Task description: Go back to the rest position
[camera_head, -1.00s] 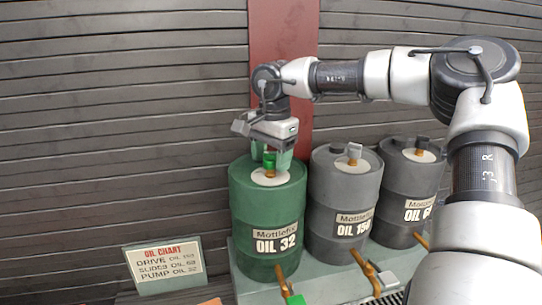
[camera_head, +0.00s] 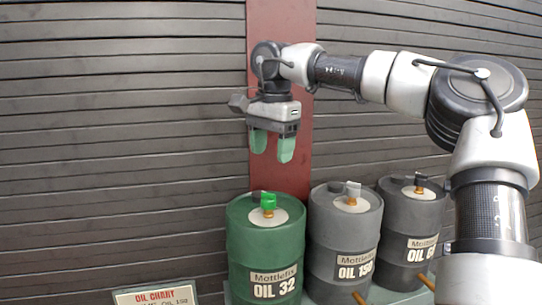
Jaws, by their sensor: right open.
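My right gripper (camera_head: 272,146) hangs above the green drum, with its two green fingers pointing down and apart. Nothing is between the fingers. The green drum (camera_head: 264,243), labelled Mottlefix OIL 32, stands upright below it with a green-topped brass fitting (camera_head: 268,202) on its lid. There is a clear gap between the fingertips and this fitting. My right arm reaches in from the right side, over the drums. My left gripper is not in view.
Two grey drums stand to the right of the green one, OIL 150 (camera_head: 344,235) and another (camera_head: 408,230) with a partly hidden label. An oil chart sign (camera_head: 155,298) shows at the bottom left. A dark slatted wall (camera_head: 120,120) with a red post (camera_head: 283,30) is behind.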

